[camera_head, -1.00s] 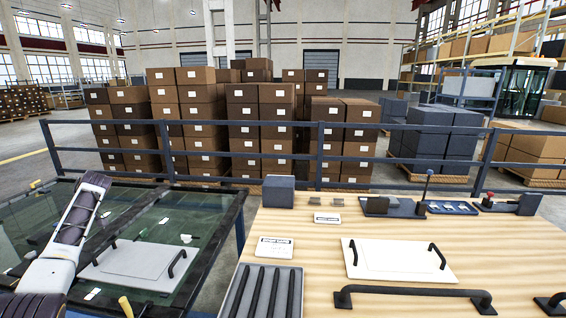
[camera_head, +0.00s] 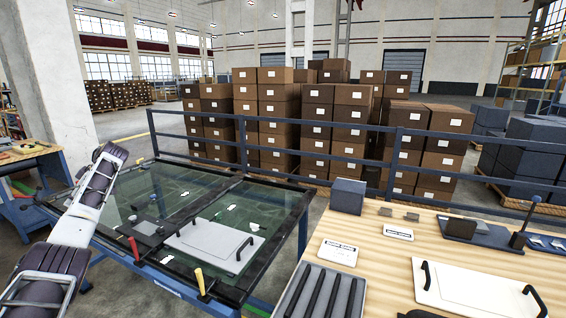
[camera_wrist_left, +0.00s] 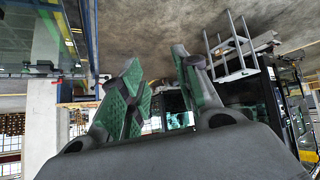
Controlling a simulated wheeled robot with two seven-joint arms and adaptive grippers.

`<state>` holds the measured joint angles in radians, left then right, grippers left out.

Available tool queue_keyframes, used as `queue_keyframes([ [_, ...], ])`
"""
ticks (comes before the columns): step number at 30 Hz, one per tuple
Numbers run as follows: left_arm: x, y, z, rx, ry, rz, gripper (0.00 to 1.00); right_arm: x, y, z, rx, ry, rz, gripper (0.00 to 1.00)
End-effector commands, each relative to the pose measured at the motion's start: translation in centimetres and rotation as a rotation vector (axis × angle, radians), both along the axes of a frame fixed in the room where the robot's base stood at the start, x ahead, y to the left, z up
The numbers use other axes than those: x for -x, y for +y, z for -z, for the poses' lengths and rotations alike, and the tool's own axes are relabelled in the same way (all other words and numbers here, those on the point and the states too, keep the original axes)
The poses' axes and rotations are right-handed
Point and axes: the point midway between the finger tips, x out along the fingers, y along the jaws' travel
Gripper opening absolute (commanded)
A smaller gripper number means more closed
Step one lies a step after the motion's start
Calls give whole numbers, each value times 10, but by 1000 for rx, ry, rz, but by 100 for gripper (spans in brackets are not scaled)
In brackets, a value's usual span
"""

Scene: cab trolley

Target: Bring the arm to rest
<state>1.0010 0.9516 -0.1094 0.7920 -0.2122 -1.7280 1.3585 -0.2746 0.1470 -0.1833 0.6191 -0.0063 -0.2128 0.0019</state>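My left arm (camera_head: 85,205) comes in at the left edge of the head view, in front of the glass-topped table. Its gripper is not visible there. In the left wrist view my left gripper (camera_wrist_left: 157,75) shows two fingers with green pads, spread apart. Nothing is between them. Beyond them are a bare floor, a dark machine with a metal frame and a white pillar.
A glass-topped table (camera_head: 275,203) with a white handled plate (camera_head: 205,240) stands at front left. A wooden workbench (camera_head: 375,275) at right holds a dark box (camera_head: 347,195), a grooved tray (camera_head: 290,295) and another handled plate (camera_head: 465,290). A railing (camera_head: 270,121) runs behind.

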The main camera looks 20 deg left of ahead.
Motion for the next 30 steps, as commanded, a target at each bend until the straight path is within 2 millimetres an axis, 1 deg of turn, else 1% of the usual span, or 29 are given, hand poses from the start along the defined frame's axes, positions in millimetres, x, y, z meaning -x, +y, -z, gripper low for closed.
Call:
queue_keyframes([
  [1,-1,2,8,-2,20,21,32,0,0,0,0,0,0,40],
  [8,-4,13,41,-11,110,134,32,1,0,0,0,1,0,40],
  [11,-5,19,60,-16,164,199,32,1,0,0,0,1,0,40],
  [20,-2,37,132,-21,363,436,32,1,0,0,0,1,0,40],
  [30,15,52,214,-12,595,702,32,0,0,0,0,1,0,40],
])
